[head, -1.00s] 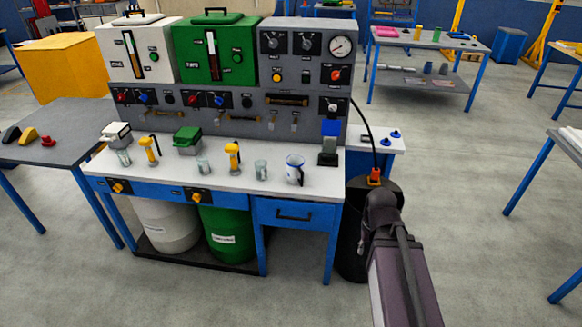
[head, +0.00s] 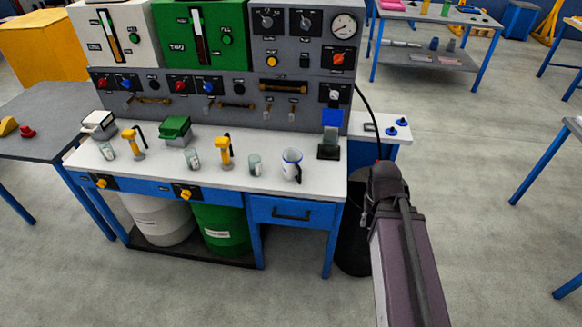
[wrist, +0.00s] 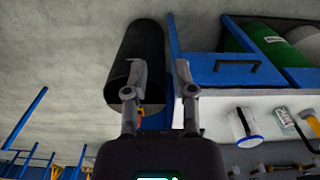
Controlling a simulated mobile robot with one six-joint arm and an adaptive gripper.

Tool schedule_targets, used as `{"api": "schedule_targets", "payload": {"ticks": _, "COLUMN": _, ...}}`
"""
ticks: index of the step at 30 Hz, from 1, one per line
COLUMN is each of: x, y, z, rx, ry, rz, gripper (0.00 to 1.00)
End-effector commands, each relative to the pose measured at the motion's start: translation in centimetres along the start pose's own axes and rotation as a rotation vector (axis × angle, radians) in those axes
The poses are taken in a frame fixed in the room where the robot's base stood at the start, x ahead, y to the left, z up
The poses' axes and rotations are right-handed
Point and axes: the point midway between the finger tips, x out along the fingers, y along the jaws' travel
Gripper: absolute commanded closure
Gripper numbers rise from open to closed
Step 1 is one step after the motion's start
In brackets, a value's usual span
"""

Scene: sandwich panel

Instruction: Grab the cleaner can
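No can with a readable cleaner label shows, so I cannot tell which thing is the cleaner can. A yellow cylinder (head: 425,6) and a green cylinder (head: 445,8) stand on the far table at the top of the head view. My gripper (wrist: 163,85) is open and empty in the wrist view, its two fingers apart. In the head view its fingers are hidden by my arm. A black drum (head: 352,240) stands right of the bench, partly behind my arm. It also shows in the wrist view (wrist: 140,45), beyond the left finger.
The workbench (head: 320,185) carries glasses, a white-and-blue mug (head: 291,165) and yellow-handled taps, below a grey control panel (head: 330,62). A black hose (head: 370,115) runs down beside it. The far table (head: 465,20) stands back right, with open floor (head: 460,130) before it.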

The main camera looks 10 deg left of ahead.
Motion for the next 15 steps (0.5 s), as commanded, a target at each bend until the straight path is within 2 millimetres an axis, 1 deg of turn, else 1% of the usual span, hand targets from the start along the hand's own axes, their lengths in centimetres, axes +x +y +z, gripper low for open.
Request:
{"api": "schedule_targets", "payload": {"ticks": 11, "x": -0.01, "y": -0.02, "z": -0.05, "rx": -0.003, "ry": 0.000, "rz": 0.000, "gripper": 0.66}}
{"api": "schedule_targets", "payload": {"ticks": 15, "x": -0.10, "y": -0.30, "z": -0.69, "rx": -0.036, "ry": 0.000, "rz": 0.000, "gripper": 0.66}}
